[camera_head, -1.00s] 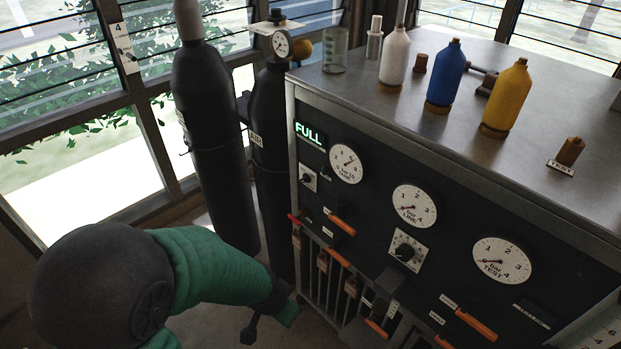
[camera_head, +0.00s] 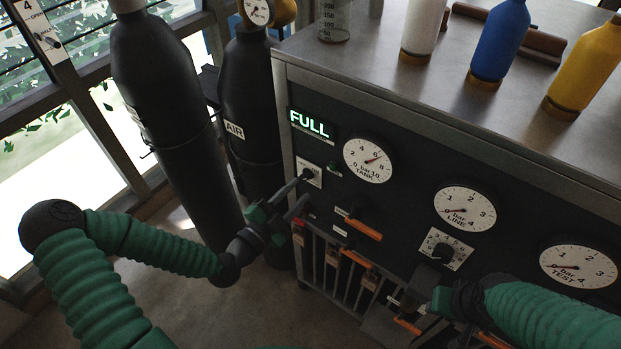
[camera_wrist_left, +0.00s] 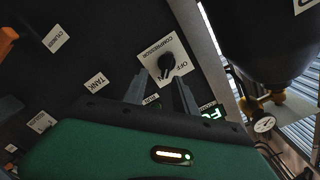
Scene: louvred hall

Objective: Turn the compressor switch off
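The compressor switch (camera_head: 311,171) is a black knob on a white plate at the upper left of the black panel. Which way the knob points is hard to tell. My left gripper (camera_head: 304,187) is open and empty, its fingertips close to the plate. In the left wrist view the two fingers point at the knob, one to each side; contact cannot be told. My right gripper (camera_head: 424,290) is low at the panel's front, its fingers unclear.
A lit FULL sign (camera_head: 310,124) and the TANK gauge (camera_head: 368,160) are above and right of the switch. An orange-handled lever (camera_head: 364,229) is below. Black cylinders (camera_head: 170,110) stand left of the panel. The LINE knob (camera_head: 443,250) is near my right gripper.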

